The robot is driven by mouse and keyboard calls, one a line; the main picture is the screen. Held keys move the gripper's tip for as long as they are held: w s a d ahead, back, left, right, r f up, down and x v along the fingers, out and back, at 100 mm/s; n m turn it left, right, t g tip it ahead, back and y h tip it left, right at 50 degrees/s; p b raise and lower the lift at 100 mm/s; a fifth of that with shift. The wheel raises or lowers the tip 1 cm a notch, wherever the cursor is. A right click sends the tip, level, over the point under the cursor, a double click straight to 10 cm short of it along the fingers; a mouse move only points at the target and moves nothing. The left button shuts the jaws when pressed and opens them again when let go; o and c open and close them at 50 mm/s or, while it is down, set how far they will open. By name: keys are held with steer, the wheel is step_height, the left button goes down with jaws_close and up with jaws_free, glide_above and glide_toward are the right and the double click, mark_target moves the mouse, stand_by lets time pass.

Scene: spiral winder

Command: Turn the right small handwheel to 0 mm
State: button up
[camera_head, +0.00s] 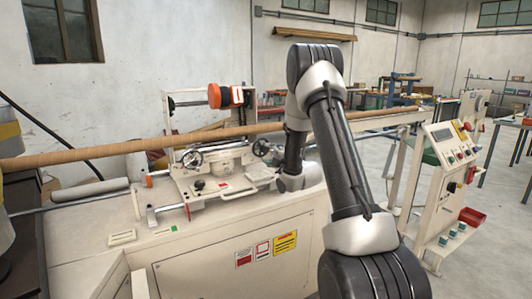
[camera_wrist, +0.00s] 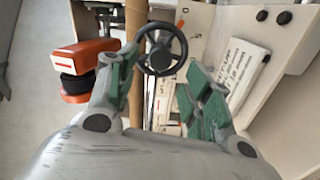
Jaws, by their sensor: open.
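The right small handwheel (camera_head: 261,147) is a dark spoked wheel on the cream machine carriage, just left of my arm in the head view. In the wrist view a black handwheel (camera_wrist: 162,50), apparently the same one, shows its rim and hub between my two finger tips. My gripper (camera_wrist: 160,78) is open, with green-padded fingers on either side of the wheel's near edge. I cannot tell whether a finger touches the rim. The wheel's millimetre reading is too small to tell. My gripper's fingers are not clear in the head view.
A long brown tube (camera_head: 120,149) crosses the machine behind the carriage and also runs beside the left finger in the wrist view. A left handwheel (camera_head: 192,158) sits on the carriage. An orange-and-black part (camera_wrist: 88,62) is left of my gripper. A control panel (camera_head: 455,150) stands at right.

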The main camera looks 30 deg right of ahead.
steer(key=s, duration=0.6)
stand_by(0.3)
